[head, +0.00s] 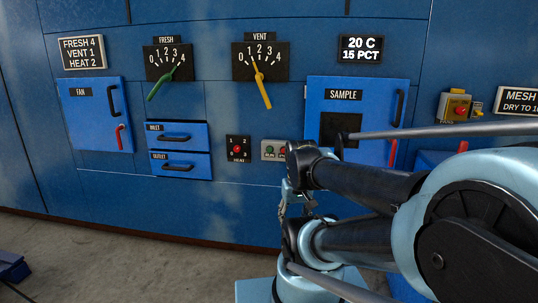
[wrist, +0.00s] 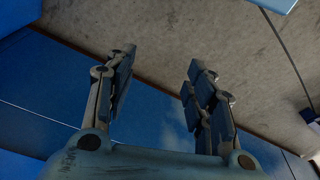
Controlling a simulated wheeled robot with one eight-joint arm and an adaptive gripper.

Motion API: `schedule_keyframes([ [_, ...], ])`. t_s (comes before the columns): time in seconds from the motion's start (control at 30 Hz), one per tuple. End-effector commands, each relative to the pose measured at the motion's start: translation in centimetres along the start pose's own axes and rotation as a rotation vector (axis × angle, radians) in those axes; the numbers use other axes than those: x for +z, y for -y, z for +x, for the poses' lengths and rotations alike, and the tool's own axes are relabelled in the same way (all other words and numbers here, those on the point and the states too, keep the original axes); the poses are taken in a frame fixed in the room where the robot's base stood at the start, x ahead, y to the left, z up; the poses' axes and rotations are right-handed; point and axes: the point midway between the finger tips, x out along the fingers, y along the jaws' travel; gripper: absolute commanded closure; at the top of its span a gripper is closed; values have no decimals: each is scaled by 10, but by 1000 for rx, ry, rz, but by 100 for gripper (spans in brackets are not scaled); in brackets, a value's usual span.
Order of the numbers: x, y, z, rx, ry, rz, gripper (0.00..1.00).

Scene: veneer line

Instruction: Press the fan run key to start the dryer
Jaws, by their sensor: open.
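A small grey key box (head: 267,151) with a green key (head: 269,151) and a red key (head: 283,152) sits low on the blue dryer wall. I cannot read its labels, and my arm hides its right end. My gripper (head: 290,212) is below and a little right of the green key, apart from it, partly hidden by my arm. In the wrist view my gripper (wrist: 160,65) is open and empty, with blue wall and grey floor behind it. No key shows in that view.
A heat switch plate (head: 238,148) with a red knob is left of the key box. The fan door (head: 95,112), inlet and outlet drawers, and sample door (head: 350,90) are shut. A yellow box (head: 455,107) with a red button is at right. The floor at left is mostly clear.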

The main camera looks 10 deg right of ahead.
Motion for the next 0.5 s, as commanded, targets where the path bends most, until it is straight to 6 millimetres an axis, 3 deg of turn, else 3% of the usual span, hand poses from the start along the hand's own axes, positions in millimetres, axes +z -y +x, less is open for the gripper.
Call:
schedule_keyframes([
  [0.17, 0, 0, 0, 0, 0, 0, 50],
  [0.4, 0, 0, 0, 0, 0, 0, 100],
  [0.5, 0, 0, 0, 0, 0, 0, 100],
])
